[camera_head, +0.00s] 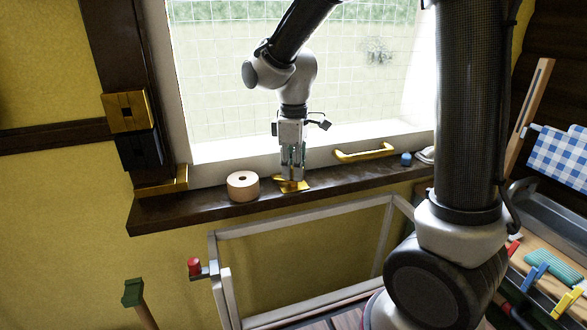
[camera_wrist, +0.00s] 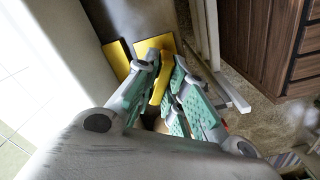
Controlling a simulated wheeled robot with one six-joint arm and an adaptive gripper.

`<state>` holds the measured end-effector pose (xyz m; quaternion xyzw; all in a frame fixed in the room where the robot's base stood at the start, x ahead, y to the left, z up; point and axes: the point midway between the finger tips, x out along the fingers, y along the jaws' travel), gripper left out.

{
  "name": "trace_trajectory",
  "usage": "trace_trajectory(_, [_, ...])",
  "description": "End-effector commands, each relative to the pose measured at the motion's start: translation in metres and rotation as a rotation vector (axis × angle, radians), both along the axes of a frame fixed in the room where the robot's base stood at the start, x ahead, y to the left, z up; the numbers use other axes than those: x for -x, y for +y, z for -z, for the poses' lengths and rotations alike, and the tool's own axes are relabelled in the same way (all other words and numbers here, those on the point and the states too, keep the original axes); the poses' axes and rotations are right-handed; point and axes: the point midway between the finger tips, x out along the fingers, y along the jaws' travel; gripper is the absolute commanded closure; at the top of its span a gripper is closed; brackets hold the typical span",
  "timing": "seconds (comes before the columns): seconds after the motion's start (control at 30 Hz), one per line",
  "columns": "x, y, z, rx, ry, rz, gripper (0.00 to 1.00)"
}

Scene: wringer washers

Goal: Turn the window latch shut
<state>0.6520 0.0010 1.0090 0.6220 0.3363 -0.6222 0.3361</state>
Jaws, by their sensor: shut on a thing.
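The gold window latch (camera_head: 293,187) sits at the dark sill, below the white window frame, under my gripper in the head view. My gripper (camera_head: 292,174) points down and is shut on the latch's narrow lever. In the wrist view, the yellow lever (camera_wrist: 160,86) stands between the green-padded fingers of my gripper (camera_wrist: 164,72). A flat yellow plate (camera_wrist: 156,45) lies just beyond the fingertips. Part of the latch is hidden behind the fingers, so its exact angle is hard to tell.
A wooden roll (camera_head: 243,186) stands on the sill (camera_head: 205,205) left of my gripper. A gold handle (camera_head: 363,152) is on the window frame to the right, with a small blue object (camera_head: 406,159) beyond. A white rack (camera_head: 290,222) stands below the sill.

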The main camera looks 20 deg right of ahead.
Motion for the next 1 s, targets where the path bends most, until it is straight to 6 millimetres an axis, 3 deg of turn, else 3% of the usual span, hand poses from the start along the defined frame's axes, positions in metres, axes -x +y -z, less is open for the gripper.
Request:
trace_trajectory(0.6, [-0.0006,0.0001,-0.0006,0.000,-0.001,0.577,1.00])
trace_trajectory(1.0, [-0.0008,0.0001,-0.0008,-0.001,-0.002,0.853,1.00])
